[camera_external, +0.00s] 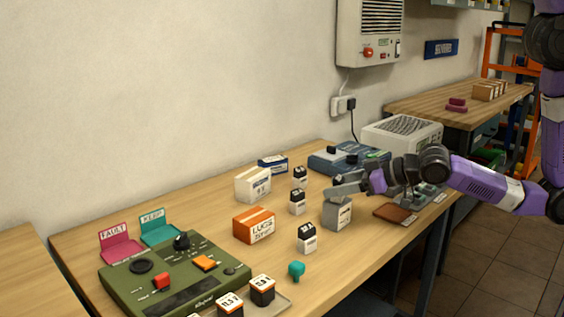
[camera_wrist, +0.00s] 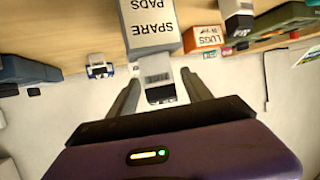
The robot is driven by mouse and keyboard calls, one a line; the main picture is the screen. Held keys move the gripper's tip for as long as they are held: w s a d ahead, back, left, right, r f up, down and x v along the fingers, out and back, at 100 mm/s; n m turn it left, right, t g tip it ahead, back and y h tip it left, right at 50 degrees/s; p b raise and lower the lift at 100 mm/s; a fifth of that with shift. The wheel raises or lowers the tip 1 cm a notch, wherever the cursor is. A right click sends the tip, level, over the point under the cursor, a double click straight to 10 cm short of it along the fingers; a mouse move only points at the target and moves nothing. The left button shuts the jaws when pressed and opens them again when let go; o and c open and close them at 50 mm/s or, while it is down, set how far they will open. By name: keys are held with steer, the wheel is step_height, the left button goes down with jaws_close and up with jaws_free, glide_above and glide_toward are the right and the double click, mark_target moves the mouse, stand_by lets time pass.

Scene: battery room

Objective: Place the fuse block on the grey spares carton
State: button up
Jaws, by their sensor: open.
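The grey spares carton (camera_external: 337,214) stands on the bench, just below my gripper in the external view. Its SPARE PADS label shows upside down in the wrist view (camera_wrist: 150,28). My gripper (camera_external: 340,183) is open and points left. In the wrist view a pale block with a black top (camera_wrist: 158,80) lies between the open fingers (camera_wrist: 160,82), which do not visibly hold it.
An orange LUGS box (camera_external: 254,224) and a white carton (camera_external: 252,184) stand left. A blue instrument (camera_external: 345,159) and a pale vented unit (camera_external: 402,133) stand behind. A brown pad (camera_external: 394,214) lies to the right. A green control panel (camera_external: 175,273) fills the left front.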

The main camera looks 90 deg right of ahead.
steer(key=s+a+r+n+y, duration=0.1)
steer(key=s+a, duration=0.2)
steer(key=s, duration=0.6)
steer(key=s+a+r+n+t+y, duration=0.1)
steer(key=s+a, duration=0.3)
steer(key=s, duration=0.6)
steer(key=s+a+r+n+t+y, duration=0.1)
steer(key=s+a+r+n+y, duration=0.1)
steer(key=s, duration=0.8)
steer(key=shift+a+r+y+b, duration=0.35)
steer(key=shift+a+y, duration=0.15)
steer(key=shift+a, duration=0.4)
